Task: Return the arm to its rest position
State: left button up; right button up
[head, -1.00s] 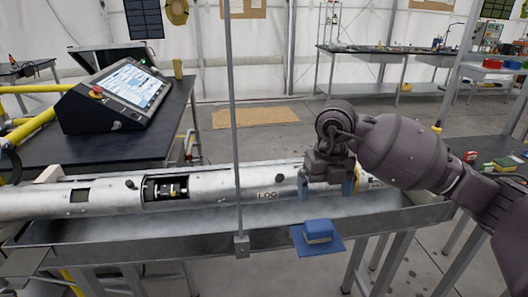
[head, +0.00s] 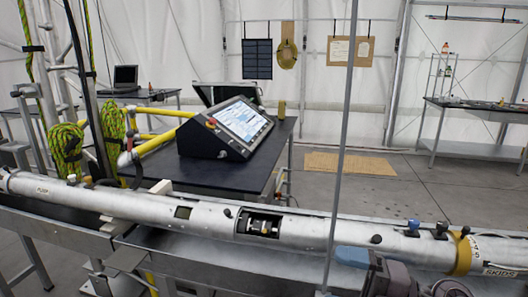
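My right arm shows only in part, low at the bottom right of the head view. Its dark purple-grey end (head: 388,278) is in front of the silver tube, below its right part. A blue piece (head: 352,257) shows just left of it; I cannot tell whether this is a fingertip or a separate block. The fingers' opening is not clear. My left gripper is not in view.
The long silver tube (head: 330,229) lies across the view, with an open hatch (head: 262,225) and a yellow ring (head: 462,254). A thin upright pole (head: 343,130) stands in front. The console (head: 235,128) sits on a dark table behind.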

jog(key=s+d+f+m+t+h, duration=0.1)
jog(key=d+f+m+t+h, duration=0.45)
jog(key=d+m+h, duration=0.55)
jog(key=s+d+f+m+t+h, duration=0.1)
jog(key=d+f+m+t+h, duration=0.45)
jog(key=m, duration=1.05)
jog(key=s+a+f+m+g+h, duration=0.1)
jog(key=s+f+g, duration=0.35)
jog(key=s, duration=0.25)
jog(key=s+f+m+g+h, duration=0.1)
jog(key=s+f+m+g, duration=0.1)
jog(key=s+f+g, duration=0.4)
jog(key=s+a+f+m+g, duration=0.1)
jog(key=s+f+g, duration=0.2)
jog(key=s, duration=0.6)
jog(key=w+f+n+t, duration=0.1)
jog(key=w+f+t, duration=0.7)
jog(key=shift+w+f, duration=0.35)
jog(key=shift+w, duration=0.05)
jog(key=shift+y, duration=0.25)
